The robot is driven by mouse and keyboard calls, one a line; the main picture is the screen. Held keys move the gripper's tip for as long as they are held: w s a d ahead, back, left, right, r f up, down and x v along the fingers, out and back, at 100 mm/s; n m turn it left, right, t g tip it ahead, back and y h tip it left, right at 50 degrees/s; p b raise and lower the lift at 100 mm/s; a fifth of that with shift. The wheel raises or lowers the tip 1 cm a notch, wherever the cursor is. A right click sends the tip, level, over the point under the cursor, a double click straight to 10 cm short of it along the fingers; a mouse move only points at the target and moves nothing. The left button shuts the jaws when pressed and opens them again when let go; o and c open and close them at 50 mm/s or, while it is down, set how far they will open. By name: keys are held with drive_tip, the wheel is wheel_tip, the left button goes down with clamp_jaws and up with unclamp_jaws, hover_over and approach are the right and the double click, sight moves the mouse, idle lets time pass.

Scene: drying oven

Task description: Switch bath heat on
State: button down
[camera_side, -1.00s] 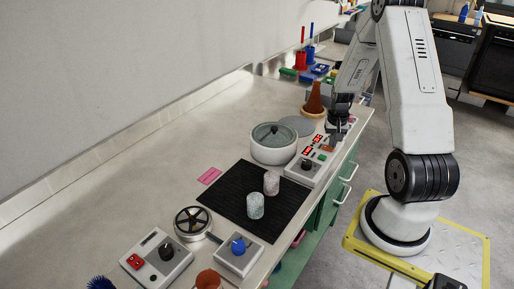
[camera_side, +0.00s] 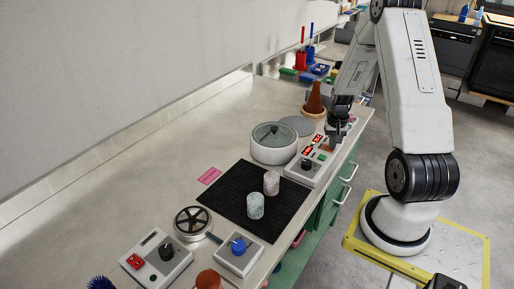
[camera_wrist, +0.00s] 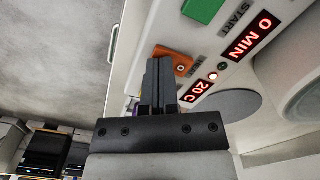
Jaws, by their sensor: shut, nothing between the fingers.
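The bath's control box (camera_side: 303,175) stands at the bench's front edge, beside the round white bath (camera_side: 274,148) with its glass lid. In the wrist view, its orange heat switch (camera_wrist: 181,60) sits next to the HEAT label. Red displays read 20 C (camera_wrist: 198,90) and 0 MIN (camera_wrist: 250,36). In the side view my gripper (camera_side: 335,143) is over the box's far end.
A green START button (camera_wrist: 203,8) is close to the switch. Two small jars (camera_side: 255,206) stand on the black mat (camera_side: 233,194). A grey disc (camera_side: 297,125) and a brown cone-shaped thing (camera_side: 314,99) are behind.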

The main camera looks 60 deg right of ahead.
drive_tip(key=shift+r, duration=3.45)
drive_tip(key=w+a+r+n, duration=0.25)
drive_tip(key=w+a, duration=0.25)
drive_tip(key=a, duration=0.4)
drive_tip(key=a+r+n+t, duration=0.1)
drive_tip(key=a+n, duration=0.3)
drive_tip(key=a, duration=0.8)
drive_tip(key=s+a+r+n+t, duration=0.1)
drive_tip(key=a+n, duration=0.4)
drive_tip(key=a, duration=0.7)
drive_tip(key=shift+s+a+r+t, duration=0.3)
drive_tip(key=shift+a+r, duration=0.1)
